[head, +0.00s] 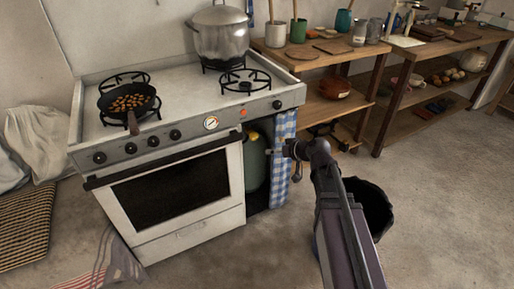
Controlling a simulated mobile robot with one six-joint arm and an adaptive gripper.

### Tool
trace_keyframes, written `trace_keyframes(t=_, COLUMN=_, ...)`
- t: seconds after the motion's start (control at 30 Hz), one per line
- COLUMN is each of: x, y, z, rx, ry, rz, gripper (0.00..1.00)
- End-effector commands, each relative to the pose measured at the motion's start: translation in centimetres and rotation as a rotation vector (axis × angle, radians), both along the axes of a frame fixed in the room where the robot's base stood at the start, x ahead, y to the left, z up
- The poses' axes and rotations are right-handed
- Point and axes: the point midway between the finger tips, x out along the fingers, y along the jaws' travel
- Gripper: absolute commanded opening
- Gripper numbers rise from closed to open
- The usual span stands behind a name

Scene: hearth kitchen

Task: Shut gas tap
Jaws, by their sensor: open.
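A green gas cylinder (255,168) stands in the open bay at the right end of the stove. A yellow part (254,136) at its top looks like the tap; it is too small to tell how it is turned. My gripper (274,152) is just right of the cylinder, in front of the blue checked curtain (283,128), pointing left toward the bay. It is open and seems to hold nothing. A gap shows between it and the yellow part, though I cannot judge the depth.
The white stove (180,190) carries a pan of food (128,103) and a large metal pot (220,38). A black bin (369,205) stands behind my arm. Wooden shelves (325,104) with pots and crockery line the right. The floor at front is mostly clear.

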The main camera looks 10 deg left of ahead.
Motion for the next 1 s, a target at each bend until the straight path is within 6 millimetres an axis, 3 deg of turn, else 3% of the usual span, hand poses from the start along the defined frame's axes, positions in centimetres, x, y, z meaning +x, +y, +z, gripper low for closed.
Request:
trace_keyframes(t=0.03, x=0.7, y=0.4, z=-1.6, rx=0.017, ry=-0.026, rz=-0.001, gripper=0.92)
trace_keyframes(t=0.5, x=5.6, y=2.5, z=-6.1, rx=0.164, ry=-0.271, rz=-0.058, gripper=0.92)
trace_keyframes(t=1.0, x=10.3, y=2.8, z=-11.4, rx=0.268, ry=-0.459, rz=-0.201, gripper=0.92)
